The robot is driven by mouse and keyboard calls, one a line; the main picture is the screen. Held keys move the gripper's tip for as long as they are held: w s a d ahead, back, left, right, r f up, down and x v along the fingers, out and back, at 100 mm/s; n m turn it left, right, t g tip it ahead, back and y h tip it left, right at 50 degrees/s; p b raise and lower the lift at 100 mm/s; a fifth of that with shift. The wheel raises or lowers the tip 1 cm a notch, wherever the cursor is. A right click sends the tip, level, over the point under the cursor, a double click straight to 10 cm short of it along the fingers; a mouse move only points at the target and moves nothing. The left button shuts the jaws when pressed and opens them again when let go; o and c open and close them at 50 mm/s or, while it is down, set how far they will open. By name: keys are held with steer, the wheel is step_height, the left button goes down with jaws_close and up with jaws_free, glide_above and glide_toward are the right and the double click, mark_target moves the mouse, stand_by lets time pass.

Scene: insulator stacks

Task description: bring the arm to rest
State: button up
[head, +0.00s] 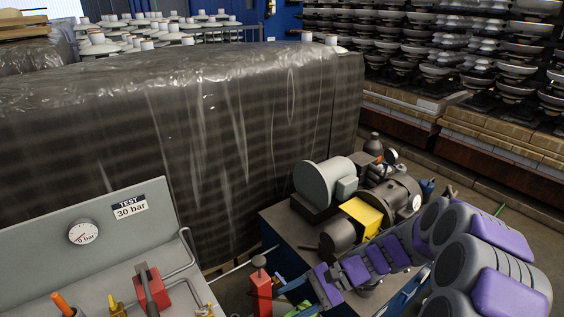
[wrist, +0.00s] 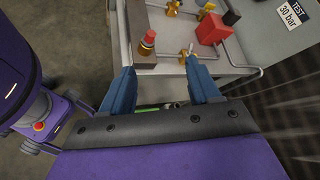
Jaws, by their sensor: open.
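My gripper (wrist: 160,78) shows in the wrist view as two blue fingers spread apart, with nothing between them. The fingers point at the front edge of a grey test bench (wrist: 183,84). In the head view my purple and grey arm reaches from the lower right toward the bench (head: 125,212), and its far end is partly hidden at the bottom edge. A red-topped knob (wrist: 148,38) on the bench lies just beyond the fingertips in the wrist view. I cannot tell whether the fingers touch the bench.
The bench carries a gauge (head: 83,232), a "TEST 30 bar" label (head: 130,207), a red block (wrist: 213,29) and pipes. A pump unit (head: 365,215) stands on a cabinet close beside my arm. A film-wrapped stack (head: 200,120) blocks the back. Insulator stacks (head: 470,60) fill the right background.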

steer(key=s+d+r+n+h, duration=0.2)
steer(key=s+d+r+h, duration=0.1)
steer(key=s, duration=0.5)
steer(key=s+d+r+n+h, duration=0.3)
steer(key=s+d+h, duration=0.1)
steer(key=s, duration=0.5)
steer(key=s+d+r+n+t+h, duration=0.1)
steer(key=s+d+r+n+h, duration=0.2)
steer(key=s+h, duration=0.2)
steer(key=s, duration=0.3)
steer(key=shift+s+d+r, duration=0.15)
steer(key=shift+d+r, duration=0.1)
steer(key=shift+d, duration=0.15)
steer(key=shift+c, duration=0.2)
